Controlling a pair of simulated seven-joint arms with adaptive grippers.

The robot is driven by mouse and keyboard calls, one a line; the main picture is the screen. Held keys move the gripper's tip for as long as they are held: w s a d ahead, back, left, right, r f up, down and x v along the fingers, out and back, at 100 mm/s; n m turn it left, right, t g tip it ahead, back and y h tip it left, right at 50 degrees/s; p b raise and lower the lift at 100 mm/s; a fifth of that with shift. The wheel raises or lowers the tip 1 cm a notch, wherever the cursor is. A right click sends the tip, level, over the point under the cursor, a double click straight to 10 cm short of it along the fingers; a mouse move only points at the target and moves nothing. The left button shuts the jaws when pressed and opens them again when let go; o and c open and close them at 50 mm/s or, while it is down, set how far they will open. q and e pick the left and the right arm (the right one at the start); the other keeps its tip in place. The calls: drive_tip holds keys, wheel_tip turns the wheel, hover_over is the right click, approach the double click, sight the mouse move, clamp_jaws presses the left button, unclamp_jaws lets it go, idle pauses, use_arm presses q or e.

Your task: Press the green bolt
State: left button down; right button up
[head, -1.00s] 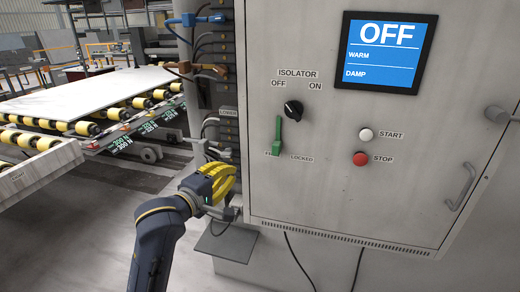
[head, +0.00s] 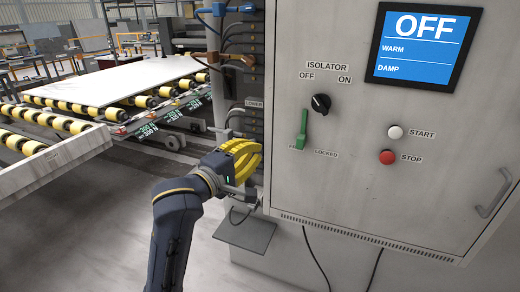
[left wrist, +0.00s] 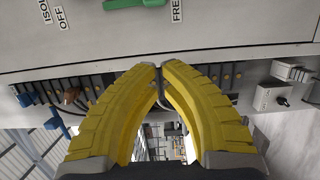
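The green bolt (head: 301,130) is a narrow upright handle on the grey cabinet front, below the black isolator knob (head: 320,103). Part of the green bolt (left wrist: 130,3) also shows at the top edge of the left wrist view. My left gripper (head: 257,157) has yellow fingers and is left of and below the bolt, apart from it, by the cabinet's left edge. In the left wrist view its fingertips (left wrist: 160,66) meet with nothing seen between them. My right gripper is not in view.
The cabinet (head: 350,190) carries a screen (head: 425,47) reading OFF, a white START button (head: 395,132), a red STOP button (head: 387,157) and a handle (head: 493,193). Cables and connectors line its left side. A roller conveyor with a pale slab (head: 120,85) stands at left.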

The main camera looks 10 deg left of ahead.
sight(291, 136)
use_arm(q)
drive_tip(key=x, duration=0.8)
drive_tip(key=shift+w+d, duration=0.25)
drive_tip(key=shift+s+d, duration=0.25)
drive_tip(key=shift+d, duration=0.8)
drive_tip(key=shift+s+d, duration=0.15)
drive_tip(key=shift+d, duration=0.6)
